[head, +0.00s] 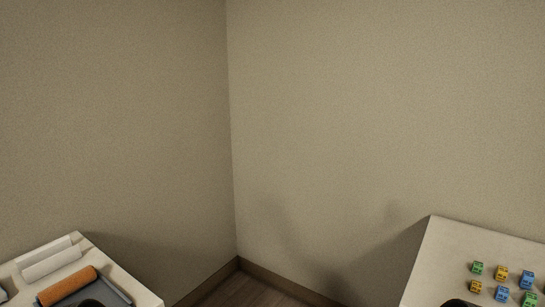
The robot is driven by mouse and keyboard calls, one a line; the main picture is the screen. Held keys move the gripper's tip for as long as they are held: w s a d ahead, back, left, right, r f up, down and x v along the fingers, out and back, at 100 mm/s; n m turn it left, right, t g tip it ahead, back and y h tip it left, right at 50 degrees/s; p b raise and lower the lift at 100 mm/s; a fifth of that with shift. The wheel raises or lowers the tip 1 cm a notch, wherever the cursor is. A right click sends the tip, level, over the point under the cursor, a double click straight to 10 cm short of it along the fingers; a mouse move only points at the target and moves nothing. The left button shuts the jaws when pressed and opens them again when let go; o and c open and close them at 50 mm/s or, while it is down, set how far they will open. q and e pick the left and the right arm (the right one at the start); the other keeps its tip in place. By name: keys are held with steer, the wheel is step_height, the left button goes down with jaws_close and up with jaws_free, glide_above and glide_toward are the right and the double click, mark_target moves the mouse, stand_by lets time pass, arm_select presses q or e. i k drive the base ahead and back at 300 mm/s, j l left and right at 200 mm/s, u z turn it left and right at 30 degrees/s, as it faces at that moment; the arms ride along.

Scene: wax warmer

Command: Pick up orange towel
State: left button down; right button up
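The orange towel (67,286) is a rolled cylinder lying at the lower left of the head view. It rests on or just over a grey-blue tray (112,292) on the left table. Neither of my grippers can be made out in this view, so where they are relative to the towel does not show.
Two white rolls (51,264) lie behind the towel on the left table (141,291). A right table (437,251) holds several small coloured blocks (501,272). Dark rounded shapes cut the bottom edge at both tables. Bare walls meet in a corner, with open floor (241,290) between the tables.

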mark_target(51, 295)
steer(key=k+l+u, duration=0.1)
steer(key=u, duration=1.25)
steer(key=k+j, duration=0.05)
steer(key=j, duration=0.05)
